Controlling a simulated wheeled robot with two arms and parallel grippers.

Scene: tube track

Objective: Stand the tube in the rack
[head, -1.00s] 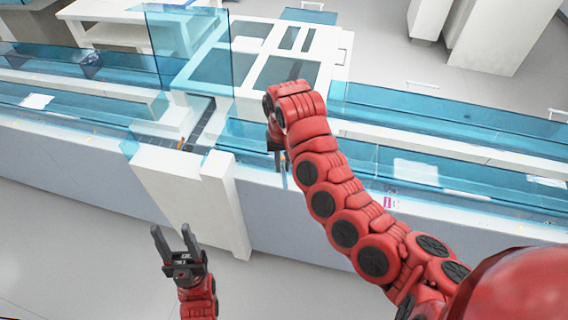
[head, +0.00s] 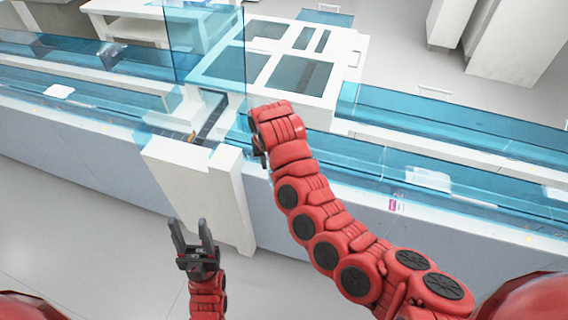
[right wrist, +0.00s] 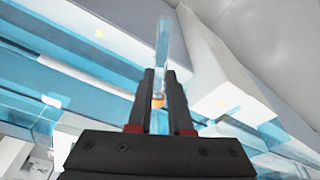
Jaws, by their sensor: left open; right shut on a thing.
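The tube (right wrist: 163,45) is clear and bluish, with an orange part low down between the fingers. In the right wrist view it sticks out past the fingertips. My right gripper (right wrist: 161,78) is shut on it. In the head view my right gripper (head: 259,157) is mostly hidden by its own red arm, above the front edge of the track bench, and I cannot make out the tube there. My left gripper (head: 189,224) is open and empty, in front of the white block on the bench's front. I cannot clearly pick out the rack.
The white block (head: 200,195) juts from the bench front, left of my right gripper. Blue transparent panels (head: 455,125) line the track, and a tall one (head: 205,55) stands at the back left. A small orange thing (head: 192,137) lies in the channel behind the block. The floor in front is clear.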

